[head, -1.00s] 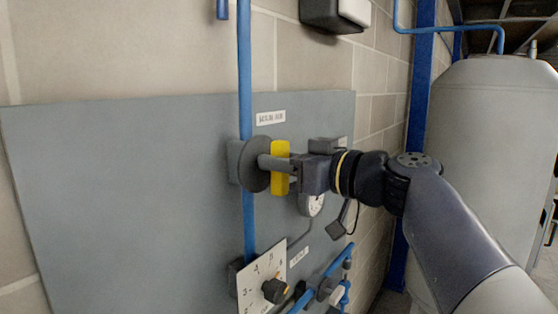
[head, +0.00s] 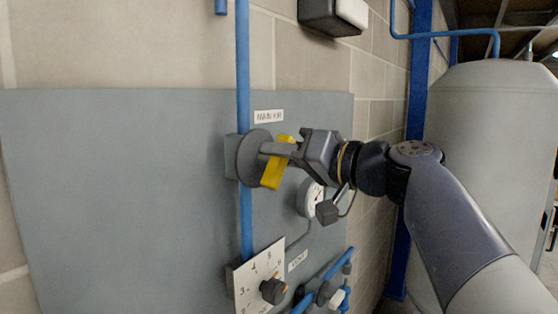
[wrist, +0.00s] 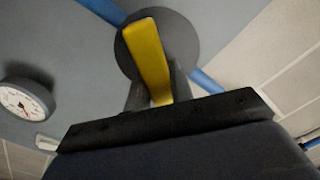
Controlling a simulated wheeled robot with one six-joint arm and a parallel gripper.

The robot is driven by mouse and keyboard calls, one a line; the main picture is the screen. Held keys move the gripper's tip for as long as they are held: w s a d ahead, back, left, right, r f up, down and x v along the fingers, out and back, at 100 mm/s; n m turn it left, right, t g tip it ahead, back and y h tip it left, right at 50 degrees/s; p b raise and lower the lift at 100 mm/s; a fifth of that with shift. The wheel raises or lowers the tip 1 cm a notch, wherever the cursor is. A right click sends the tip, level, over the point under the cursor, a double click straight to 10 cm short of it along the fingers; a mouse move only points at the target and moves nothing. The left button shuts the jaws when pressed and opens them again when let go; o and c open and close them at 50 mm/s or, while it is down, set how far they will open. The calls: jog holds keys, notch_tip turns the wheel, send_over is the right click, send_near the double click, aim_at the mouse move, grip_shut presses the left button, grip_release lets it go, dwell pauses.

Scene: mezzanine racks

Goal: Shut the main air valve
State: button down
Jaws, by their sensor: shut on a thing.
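The main air valve is a round grey body (head: 253,155) on a vertical blue pipe, under a label reading "MAIN AIR" (head: 268,116). Its yellow handle (head: 273,174) is tilted in the head view, top leaning right. My gripper (head: 283,150) reaches in from the right and is shut on the handle. In the wrist view the yellow handle (wrist: 148,55) stands between my two dark fingers (wrist: 152,92), in front of the grey disc (wrist: 183,40). The fingers partly hide the handle's middle in the head view.
A numbered dial plate with a black knob (head: 273,290) sits below the valve. A round gauge (head: 311,197) is right of the pipe, close under my wrist; it also shows in the wrist view (wrist: 25,100). Blue pipes (head: 335,270) run lower right. A grey tank (head: 490,130) stands at right.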

jog(key=m, duration=0.5)
jog(key=shift+w+d+f+m, duration=0.15)
jog(key=shift+f+m, duration=0.1)
jog(key=shift+m, duration=0.05)
jog(key=m, duration=0.3)
jog(key=m+p, duration=0.1)
jog(key=m, duration=0.1)
jog(key=shift+f, duration=0.3)
jog(key=shift+w, duration=0.1)
jog(key=c, duration=1.2)
grip_release()
jog(key=shift+c, duration=0.2)
jog(key=shift+d, duration=0.1)
jog(key=b+v, duration=0.3)
jog(key=v, duration=0.7)
jog(key=shift+s+d, duration=0.25)
jog(key=shift+s, duration=0.05)
